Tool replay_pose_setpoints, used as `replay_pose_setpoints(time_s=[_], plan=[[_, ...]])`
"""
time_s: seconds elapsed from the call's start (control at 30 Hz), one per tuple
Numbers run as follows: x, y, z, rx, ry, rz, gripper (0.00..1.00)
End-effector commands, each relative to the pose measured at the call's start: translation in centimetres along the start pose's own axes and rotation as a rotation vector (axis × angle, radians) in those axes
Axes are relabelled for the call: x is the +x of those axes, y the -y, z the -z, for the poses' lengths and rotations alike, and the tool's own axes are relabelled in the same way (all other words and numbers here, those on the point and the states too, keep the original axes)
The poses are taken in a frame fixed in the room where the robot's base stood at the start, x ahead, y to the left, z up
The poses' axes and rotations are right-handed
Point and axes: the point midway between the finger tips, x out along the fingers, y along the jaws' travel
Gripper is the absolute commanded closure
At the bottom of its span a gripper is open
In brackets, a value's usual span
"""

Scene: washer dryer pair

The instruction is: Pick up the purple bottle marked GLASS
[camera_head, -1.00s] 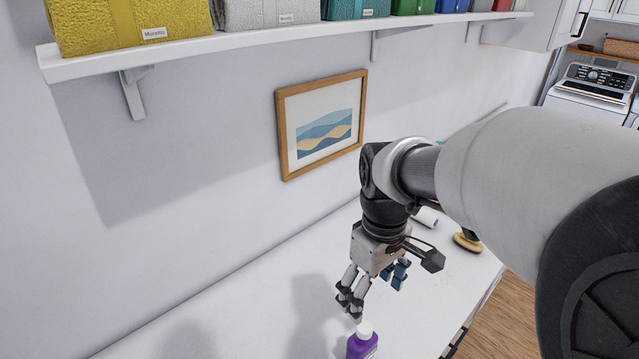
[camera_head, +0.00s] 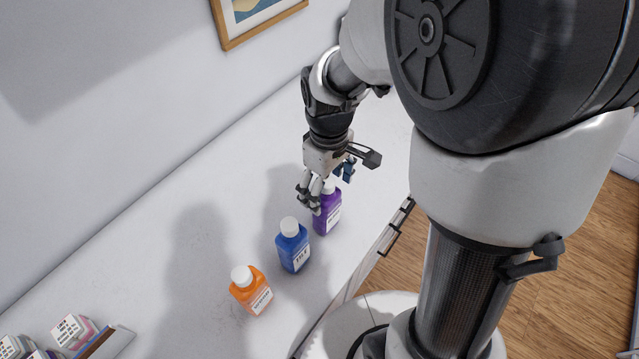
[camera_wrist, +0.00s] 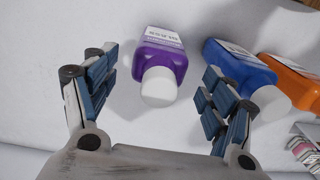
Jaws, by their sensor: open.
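The purple bottle (camera_head: 327,213) with a white cap and white label stands on the white counter (camera_head: 190,285), at the right end of a row of bottles.
A blue bottle (camera_head: 292,248) stands close beside the purple one, and an orange bottle (camera_head: 251,291) is farther left. In the wrist view the blue bottle (camera_wrist: 240,70) is near the right finger. Small boxes (camera_head: 72,332) sit at the lower left. A wall runs behind the counter.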

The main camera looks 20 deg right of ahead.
Motion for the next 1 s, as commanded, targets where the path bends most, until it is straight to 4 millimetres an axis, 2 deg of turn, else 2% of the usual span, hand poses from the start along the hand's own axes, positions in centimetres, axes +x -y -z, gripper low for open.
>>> replay_pose_setpoints(time_s=[0.03, 0.2, 0.47, 1.0], plan=[[1.3, 0.0, -0.1, 0.001, 0.004, 0.003, 0.23], [3.0, 0.0, 0.0, 0.0, 0.001, 0.001, 0.23], [3.0, 0.0, 0.0, 0.0, 0.0, 0.0, 0.23], [3.0, 0.0, 0.0, 0.0, 0.0, 0.0, 0.59]])
